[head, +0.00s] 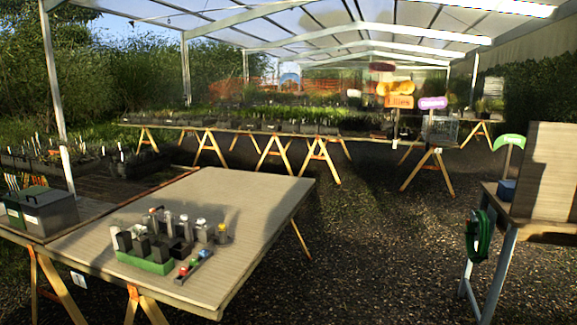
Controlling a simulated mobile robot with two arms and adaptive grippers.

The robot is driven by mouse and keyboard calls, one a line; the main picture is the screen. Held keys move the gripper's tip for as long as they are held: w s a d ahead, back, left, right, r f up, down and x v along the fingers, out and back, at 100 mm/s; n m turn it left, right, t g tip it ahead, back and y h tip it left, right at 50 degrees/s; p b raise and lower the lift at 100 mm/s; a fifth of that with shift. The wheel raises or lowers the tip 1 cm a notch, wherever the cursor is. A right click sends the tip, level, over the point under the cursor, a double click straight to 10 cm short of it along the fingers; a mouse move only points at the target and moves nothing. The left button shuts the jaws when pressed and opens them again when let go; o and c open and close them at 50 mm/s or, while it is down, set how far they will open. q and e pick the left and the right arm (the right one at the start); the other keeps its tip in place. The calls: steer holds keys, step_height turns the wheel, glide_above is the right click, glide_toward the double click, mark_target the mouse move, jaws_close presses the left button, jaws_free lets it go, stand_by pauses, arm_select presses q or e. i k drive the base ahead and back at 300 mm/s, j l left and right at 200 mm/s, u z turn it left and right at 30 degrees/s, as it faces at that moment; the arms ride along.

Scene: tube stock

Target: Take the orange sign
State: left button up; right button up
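An orange sign (400,101) with dark lettering stands upright on a thin post near the far plant table, right of the picture's middle. Another orange shape (396,88) shows just above it and partly overlaps it; I cannot tell whether it is a separate sign. The foot of the post is too small to make out clearly. Neither of my grippers is in view.
A near table (245,195) bears a green rack (145,262) of tubes and a grey box (45,212). Open gravel (365,240) lies between the near table and right bench (525,222).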

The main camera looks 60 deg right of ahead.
mark_target(398, 101)
steer(key=i+l+z, duration=0.15)
steer(key=l+z, duration=0.2)
steer(key=l, duration=0.15)
steer(key=i+l+z, duration=0.3)
steer(key=l, duration=0.2)
steer(key=i+l+z, duration=0.15)
steer(key=l+z, duration=0.2)
steer(key=i+l+z, duration=0.9)
steer(key=i, duration=0.25)
steer(key=i+l+z, duration=0.3)
steer(key=i, duration=0.15)
steer(key=i+z, duration=0.4)
steer(key=i, duration=2.3)
steer(key=i+z, duration=0.2)
steer(key=i, duration=0.4)
steer(key=i+j+z, duration=0.15)
steer(key=i, duration=0.45)
steer(key=i+j+z, duration=0.2)
steer(key=i, duration=0.4)
steer(key=i+l+z, duration=0.4)
steer(key=i+z, duration=0.4)
steer(key=i, duration=0.15)
steer(key=i+l, duration=0.35)
steer(key=l+z, duration=0.05)
steer(key=l, duration=0.05)
